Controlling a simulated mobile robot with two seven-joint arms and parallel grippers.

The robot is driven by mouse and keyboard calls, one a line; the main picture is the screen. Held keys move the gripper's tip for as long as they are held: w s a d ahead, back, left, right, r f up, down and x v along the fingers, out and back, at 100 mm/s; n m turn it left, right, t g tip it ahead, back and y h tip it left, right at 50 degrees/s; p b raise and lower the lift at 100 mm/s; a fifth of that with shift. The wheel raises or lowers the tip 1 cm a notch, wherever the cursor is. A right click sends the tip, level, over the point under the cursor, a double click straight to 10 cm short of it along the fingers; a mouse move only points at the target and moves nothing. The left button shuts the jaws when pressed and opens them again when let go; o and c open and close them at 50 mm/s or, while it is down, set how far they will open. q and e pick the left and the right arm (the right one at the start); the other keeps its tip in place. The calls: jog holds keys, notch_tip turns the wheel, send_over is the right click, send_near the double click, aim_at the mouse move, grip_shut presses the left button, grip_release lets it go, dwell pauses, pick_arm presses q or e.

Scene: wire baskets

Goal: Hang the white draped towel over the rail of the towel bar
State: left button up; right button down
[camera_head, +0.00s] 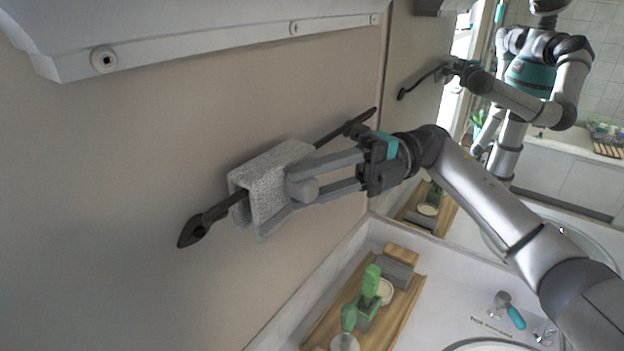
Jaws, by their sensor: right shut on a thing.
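The white draped towel (270,178), speckled grey-white, sits folded over the rail of the dark towel bar (215,213). The bar is mounted on the beige wall and runs from lower left to upper right, its ends showing on both sides of the towel. The towel's top lies across the rail and its front flap hangs down. My right gripper (288,200) reaches in from the right and is shut on the towel at its right side. Whether the towel's weight rests on the rail I cannot tell. My left gripper is not in view.
A white cabinet (190,50) overhangs at the top. Below right, a wooden tray (401,308) with green and grey items stands on the white counter (455,300), near a sink and a teal-handled item (511,311). A mirror at right reflects me.

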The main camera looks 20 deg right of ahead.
jog(key=shift+c, duration=2.2)
grip_release()
jog(key=shift+o, duration=0.6)
jog(key=shift+d, duration=0.1)
jog(key=shift+b+v, duration=1)
jog(key=shift+v, duration=1.9)
jog(key=shift+d, duration=0.1)
jog(key=b+v, duration=0.1)
jog(key=v, duration=0.6)
jog(key=shift+d+b, duration=0.15)
jog(key=shift+b, duration=0.15)
